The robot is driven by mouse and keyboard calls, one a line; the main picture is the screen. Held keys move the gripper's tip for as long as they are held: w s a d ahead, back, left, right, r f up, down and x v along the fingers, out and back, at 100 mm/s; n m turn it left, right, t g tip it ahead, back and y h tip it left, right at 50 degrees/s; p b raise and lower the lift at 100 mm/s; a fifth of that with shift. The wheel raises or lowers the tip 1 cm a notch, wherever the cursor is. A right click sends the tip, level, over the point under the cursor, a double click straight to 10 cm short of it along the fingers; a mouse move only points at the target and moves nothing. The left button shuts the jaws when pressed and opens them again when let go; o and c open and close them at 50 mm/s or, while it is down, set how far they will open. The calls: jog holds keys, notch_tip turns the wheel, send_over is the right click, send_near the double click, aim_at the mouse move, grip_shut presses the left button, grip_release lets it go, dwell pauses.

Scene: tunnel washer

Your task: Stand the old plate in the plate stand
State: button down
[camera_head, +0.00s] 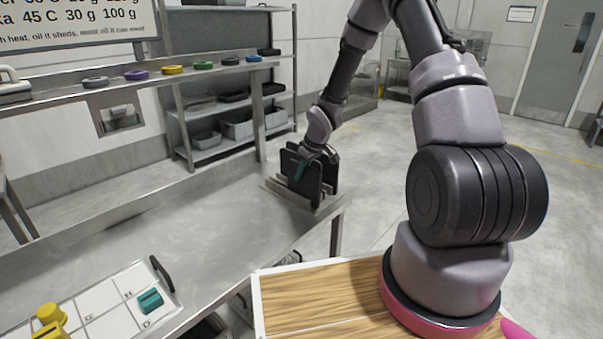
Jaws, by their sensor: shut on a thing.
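The plate stand (274,189) is a low grey metal rack at the far right end of the steel table. Dark, upright rectangular plates (301,183) show at the stand, one in front of another. My gripper (308,162) is at the top of these plates and is shut on one of them, seemingly the old plate. A small teal piece shows at the grip. The plate's lower edge is at the stand's bars, but I cannot tell whether it sits fully in a slot. The fingertips are partly hidden.
The steel table (190,215) is clear left of the stand. A white sectioned tray (110,318) with a teal block (151,300) and yellow pieces (48,313) lies front left. A shelf (140,84) with several coloured rings runs behind. A wooden top (320,295) is in front.

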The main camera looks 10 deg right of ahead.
jog(key=shift+f, duration=0.35)
dwell(0.4)
jog(key=c, duration=0.8)
grip_release()
jog(key=shift+c, duration=0.2)
jog(key=v, duration=1.1)
jog(key=shift+w, duration=0.15)
jog(key=s+d+r+m+t+h, duration=0.1)
jog(key=s+d+r+m+h, duration=0.15)
jog(key=s+r, duration=0.45)
jog(key=s+d+r+m+h, duration=0.1)
jog(key=s+d+r+m, duration=0.15)
jog(key=r, duration=0.85)
jog(key=s+r+m+t+y, duration=0.1)
jog(key=s+r+m, duration=0.2)
jog(key=s+r, duration=0.3)
jog(key=s+a+r+m+t+y, duration=0.1)
jog(key=s+r, duration=0.5)
jog(key=s, duration=0.6)
jog(key=shift+a+r+m+y, duration=0.25)
jog(key=shift+m+y, duration=0.2)
jog(key=shift+m, duration=0.75)
